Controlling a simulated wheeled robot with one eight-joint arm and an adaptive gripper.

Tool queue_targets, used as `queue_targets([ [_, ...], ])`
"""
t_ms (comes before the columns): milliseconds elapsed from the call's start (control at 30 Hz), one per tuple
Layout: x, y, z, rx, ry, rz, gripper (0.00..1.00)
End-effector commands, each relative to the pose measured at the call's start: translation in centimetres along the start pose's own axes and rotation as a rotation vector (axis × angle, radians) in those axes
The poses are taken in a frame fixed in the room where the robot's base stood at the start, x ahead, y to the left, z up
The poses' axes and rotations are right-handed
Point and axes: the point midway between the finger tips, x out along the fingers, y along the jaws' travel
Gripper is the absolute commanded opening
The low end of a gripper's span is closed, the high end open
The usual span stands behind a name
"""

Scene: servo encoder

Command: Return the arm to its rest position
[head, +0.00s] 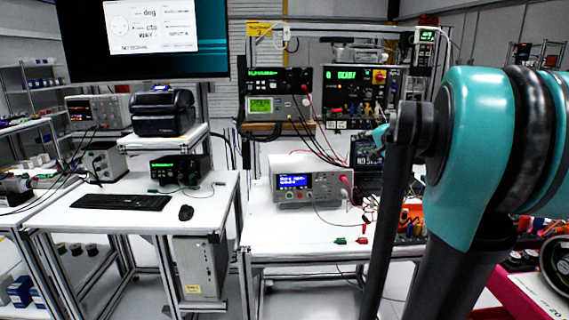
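My arm (482,150) fills the right side of the head view, with a large teal joint, black bands and dark links. A slim dark link (392,225) runs down from the joint to the bottom edge. It hides part of the right workbench and the gear behind it. A small teal part shows just left of the link's upper end, too small to identify. I cannot make out my gripper or its fingers.
The right workbench (290,232) holds a white bench instrument (303,181) and small clips. The left desk (115,212) holds a keyboard (122,202), a mouse (186,212) and a label printer (163,110). A monitor (143,35) hangs above. Floor shows between the two benches.

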Motion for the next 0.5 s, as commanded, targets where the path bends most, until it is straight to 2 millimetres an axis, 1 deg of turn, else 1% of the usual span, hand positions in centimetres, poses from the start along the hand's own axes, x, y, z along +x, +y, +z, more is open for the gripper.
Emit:
queue_targets([
  [33, 0.2, 1.7, 3.4, -0.055, -0.047, 0.036, 0.32],
  [67, 0.3, 2.8, 5.2, -0.088, -0.075, 0.060, 0.32],
  [100, 0.3, 4.4, 7.5, -0.133, -0.109, 0.092, 0.32],
  [167, 0.1, 6.8, 10.9, -0.200, -0.161, 0.142, 0.32],
  [200, -0.2, 8.5, 13.2, -0.245, -0.195, 0.175, 0.32],
  [267, -0.9, 11.1, 16.3, -0.313, -0.244, 0.227, 0.32],
  [300, -1.4, 12.9, 18.4, -0.358, -0.277, 0.263, 0.32],
  [367, -2.5, 15.7, 21.3, -0.427, -0.324, 0.317, 0.32],
  [400, -3.3, 17.7, 23.1, -0.475, -0.355, 0.355, 0.32],
  [467, -4.8, 20.6, 25.7, -0.545, -0.399, 0.413, 0.32],
  [500, -5.8, 22.5, 27.1, -0.590, -0.424, 0.451, 0.32],
])
